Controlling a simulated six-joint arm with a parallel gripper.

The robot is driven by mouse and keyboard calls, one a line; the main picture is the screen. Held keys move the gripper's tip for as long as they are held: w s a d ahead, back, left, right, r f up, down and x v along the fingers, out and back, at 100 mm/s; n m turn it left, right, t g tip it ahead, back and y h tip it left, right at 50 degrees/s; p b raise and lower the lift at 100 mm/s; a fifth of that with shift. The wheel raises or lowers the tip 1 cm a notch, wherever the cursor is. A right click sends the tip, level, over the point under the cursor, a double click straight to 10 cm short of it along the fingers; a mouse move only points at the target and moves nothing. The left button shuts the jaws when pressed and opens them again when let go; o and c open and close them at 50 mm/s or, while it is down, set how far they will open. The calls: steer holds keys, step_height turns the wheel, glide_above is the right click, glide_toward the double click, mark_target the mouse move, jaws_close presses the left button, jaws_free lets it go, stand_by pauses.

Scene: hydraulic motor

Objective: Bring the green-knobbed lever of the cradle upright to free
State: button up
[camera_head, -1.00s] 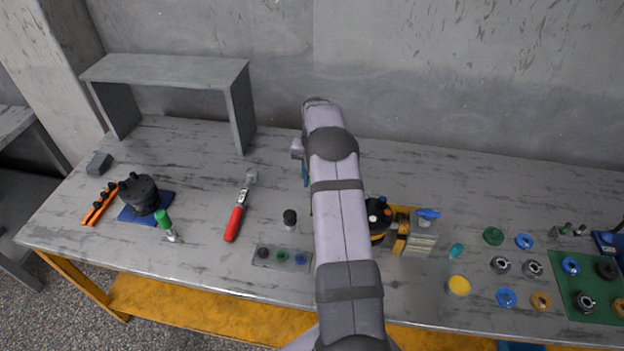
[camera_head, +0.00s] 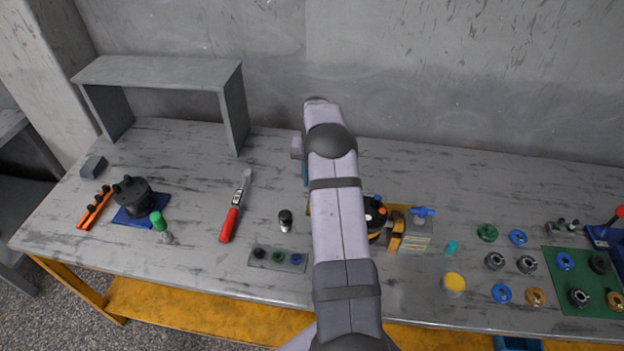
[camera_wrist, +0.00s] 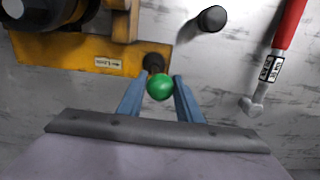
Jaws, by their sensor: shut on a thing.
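The yellow cradle (camera_wrist: 75,58) holds a dark motor (camera_wrist: 40,14) in the upper left of the wrist view. The lever's green knob (camera_wrist: 160,87) is between the two blue fingers of my gripper (camera_wrist: 160,92), which is shut on it. The lever's short stem runs from a dark pivot (camera_wrist: 154,62) at the cradle's edge to the knob; its exact tilt is hard to judge from above. In the head view my arm covers the lever and most of the cradle; part of the motor (camera_head: 376,212) shows to its right.
A blue-handled block (camera_head: 418,234) stands just right of the cradle. Rings and a green mat (camera_head: 590,268) fill the right side. The back middle of the table is clear.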

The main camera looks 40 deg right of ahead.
steer(key=shift+s+d, duration=0.2)
steer(key=shift+d, duration=0.05)
stand_by(0.3)
steer(key=shift+s+d, duration=0.35)
stand_by(0.6)
steer(key=o, duration=0.7)
steer(key=shift+r, duration=0.1)
steer(key=shift+r+p, duration=2.05)
steer(key=shift+r, duration=0.95)
